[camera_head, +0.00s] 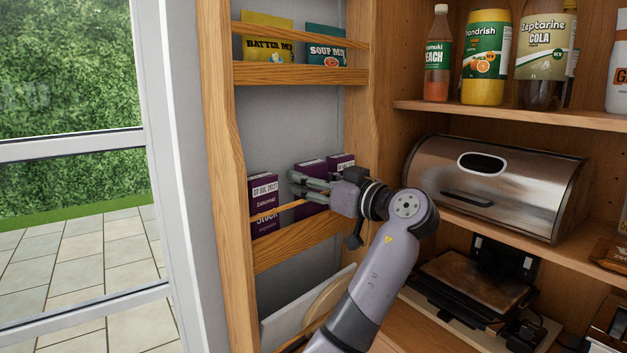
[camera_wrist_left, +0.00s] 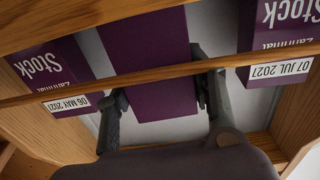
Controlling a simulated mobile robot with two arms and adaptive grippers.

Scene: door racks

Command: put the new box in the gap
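A purple box (camera_wrist_left: 160,100) with a plain face stands between two other purple boxes in the lower door rack. It is behind the rack's thin rail and also shows in the head view (camera_head: 312,166). My left gripper (camera_head: 296,183) reaches over the rail; its two fingers (camera_wrist_left: 162,98) lie along both sides of this box and look to be touching it. The box bottoms are hidden. My right gripper is out of view.
The thin rail (camera_wrist_left: 240,62) and a wide lower board (camera_head: 300,243) front the rack. An upper rack (camera_head: 300,74) holds a yellow and a green packet. Bottles (camera_head: 487,58) and a metal bread bin (camera_head: 495,185) stand on shelves to the right.

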